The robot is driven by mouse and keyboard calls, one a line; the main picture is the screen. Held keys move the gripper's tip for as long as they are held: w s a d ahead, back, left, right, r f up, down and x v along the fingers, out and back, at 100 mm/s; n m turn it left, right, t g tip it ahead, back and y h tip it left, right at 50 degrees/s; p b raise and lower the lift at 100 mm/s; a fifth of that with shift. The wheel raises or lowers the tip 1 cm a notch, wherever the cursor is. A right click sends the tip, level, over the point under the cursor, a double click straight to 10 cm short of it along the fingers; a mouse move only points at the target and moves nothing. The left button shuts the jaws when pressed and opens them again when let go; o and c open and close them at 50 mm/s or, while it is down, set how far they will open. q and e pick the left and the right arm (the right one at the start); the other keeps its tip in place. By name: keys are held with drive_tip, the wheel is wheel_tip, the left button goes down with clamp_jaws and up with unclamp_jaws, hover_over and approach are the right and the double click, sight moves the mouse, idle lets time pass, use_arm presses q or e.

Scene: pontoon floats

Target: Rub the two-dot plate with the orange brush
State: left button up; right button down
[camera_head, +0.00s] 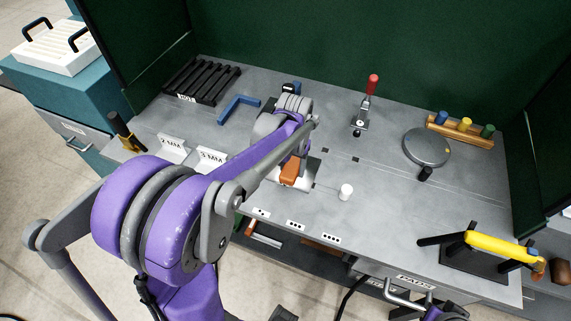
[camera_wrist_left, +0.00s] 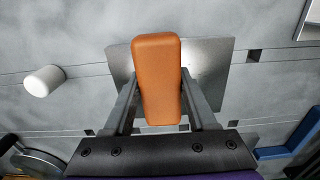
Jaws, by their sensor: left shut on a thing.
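The orange brush (camera_wrist_left: 158,75) is held between the two fingers of my left gripper (camera_wrist_left: 160,100). It also shows in the head view (camera_head: 290,173), partly hidden by my arm. Under it lies a flat bright metal plate (camera_wrist_left: 215,68), which also shows in the head view (camera_head: 302,186). I cannot see dots on this plate, and I cannot tell whether the brush touches it. Small dotted labels (camera_head: 296,225) run along the bench's front edge; the plate lies behind them. My right gripper's fingers do not show.
A white cylinder (camera_head: 346,191) stands right of the plate. A blue angle piece (camera_head: 238,108) and white label blocks (camera_head: 211,157) lie to the left. A red-handled clamp (camera_head: 370,92), a round disc (camera_head: 427,147) and a yellow-handled tool (camera_head: 498,246) stand to the right.

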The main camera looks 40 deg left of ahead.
sight(304, 178)
use_arm(q)
drive_tip(key=shift+d+f, duration=0.1)
drive_tip(key=shift+d, duration=0.15)
clamp_jaws()
drive_tip(key=shift+w+d, duration=0.25)
drive_tip(key=shift+d, duration=0.55)
drive_tip(key=shift+w+d, duration=0.25)
drive_tip(key=shift+d, duration=0.55)
drive_tip(key=shift+a+r, duration=0.1)
drive_tip(key=shift+r, duration=0.1)
